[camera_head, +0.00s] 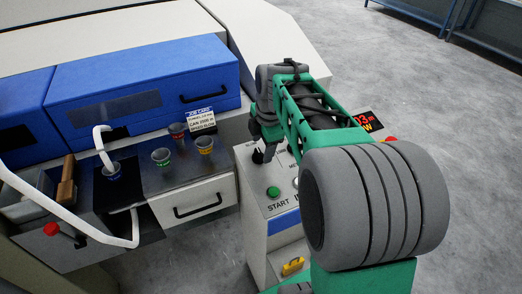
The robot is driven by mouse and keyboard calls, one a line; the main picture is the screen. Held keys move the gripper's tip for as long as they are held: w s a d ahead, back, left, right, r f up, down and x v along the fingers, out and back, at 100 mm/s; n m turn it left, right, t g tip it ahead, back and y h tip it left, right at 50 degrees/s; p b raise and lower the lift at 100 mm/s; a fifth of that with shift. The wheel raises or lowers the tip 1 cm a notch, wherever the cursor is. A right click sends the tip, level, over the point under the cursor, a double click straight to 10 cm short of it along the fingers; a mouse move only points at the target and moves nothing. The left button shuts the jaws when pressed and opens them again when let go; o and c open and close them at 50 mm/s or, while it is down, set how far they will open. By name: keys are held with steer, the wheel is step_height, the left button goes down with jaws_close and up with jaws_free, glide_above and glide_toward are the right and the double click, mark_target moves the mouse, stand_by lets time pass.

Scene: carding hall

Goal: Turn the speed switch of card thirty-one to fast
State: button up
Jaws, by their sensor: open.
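A pale control box (252,225) stands right of the machine. On its sloped top, a small black knob (258,156), which looks like the speed switch, sits at the far left corner. My gripper (264,142) is open, with its dark fingers pointing down at or just above the knob; I cannot tell whether they touch it. The knob's pointer and most of its markings are hidden by my gripper and arm. A green START button (273,192) is nearer on the same panel. A black display (368,121) with red and yellow characters shows partly behind my arm.
A job card (201,120) stands on the machine ledge, its small print hard to read. Several small cups (162,157) are beside it. A red button (391,139) shows beyond my arm. Floor at right is clear.

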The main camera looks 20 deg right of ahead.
mark_target(261, 153)
steer(key=x, duration=0.3)
steer(key=shift+f, duration=0.15)
steer(key=shift+c, duration=0.3)
jaws_close()
